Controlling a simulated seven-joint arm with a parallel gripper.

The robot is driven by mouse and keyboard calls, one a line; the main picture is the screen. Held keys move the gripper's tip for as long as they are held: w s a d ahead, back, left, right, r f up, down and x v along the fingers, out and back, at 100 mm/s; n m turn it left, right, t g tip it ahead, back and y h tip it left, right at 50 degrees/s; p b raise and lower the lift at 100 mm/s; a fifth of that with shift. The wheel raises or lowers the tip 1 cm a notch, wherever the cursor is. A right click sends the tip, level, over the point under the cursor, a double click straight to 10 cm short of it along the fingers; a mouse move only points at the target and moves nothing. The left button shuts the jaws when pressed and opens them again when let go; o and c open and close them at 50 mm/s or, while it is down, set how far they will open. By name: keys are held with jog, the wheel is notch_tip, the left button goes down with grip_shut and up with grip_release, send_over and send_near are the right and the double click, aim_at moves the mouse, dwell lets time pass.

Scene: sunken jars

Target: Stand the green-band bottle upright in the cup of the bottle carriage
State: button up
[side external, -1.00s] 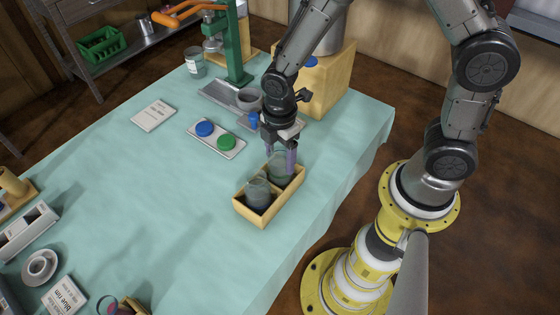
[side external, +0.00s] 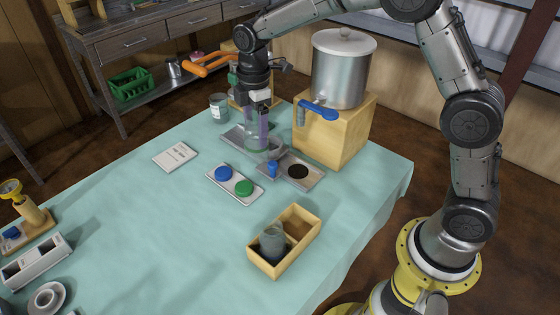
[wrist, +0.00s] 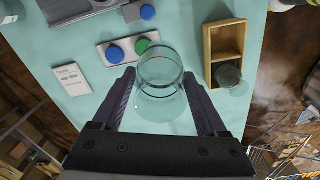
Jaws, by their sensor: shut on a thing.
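My gripper (side external: 257,112) is shut on a clear glass bottle (side external: 256,132) with green near its base. The bottle hangs about upright over the grey metal plate by the press. The bottle carriage (side external: 275,153) is a grey metal piece with a blue knob (side external: 272,169). Its cup is largely hidden behind and below the bottle, so I cannot tell whether the bottle's base touches it.
A wooden crate (side external: 257,262) holds another glass bottle (side external: 272,241); its far compartment is empty. A tray with a blue disc (side external: 223,173) and a green disc (side external: 244,188) lies nearby. A steel pot (side external: 342,72) stands on a wooden block (side external: 345,135) at right.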

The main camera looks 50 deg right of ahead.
jog(key=w+d+f+m, duration=0.1)
jog(key=w+d+m, duration=0.1)
jog(key=w+d, duration=0.55)
jog(key=shift+m, duration=0.6)
jog(key=shift+w+d+f, duration=0.45)
jog(key=shift+d+f, duration=0.8)
jog(key=shift+f, duration=0.65)
jog(key=shift+w+d+f, duration=0.45)
jog(key=shift+d+f, duration=0.75)
jog(key=shift+f, duration=0.75)
jog(key=shift+w+d+f, duration=0.45)
jog(key=shift+d+f, duration=0.8)
jog(key=shift+f, duration=0.65)
jog(key=shift+f, duration=0.4)
jog(key=o, duration=1.4)
jog(key=shift+o, duration=0.2)
notch_tip(320, 180, up, 20)
jog(key=shift+a, duration=0.1)
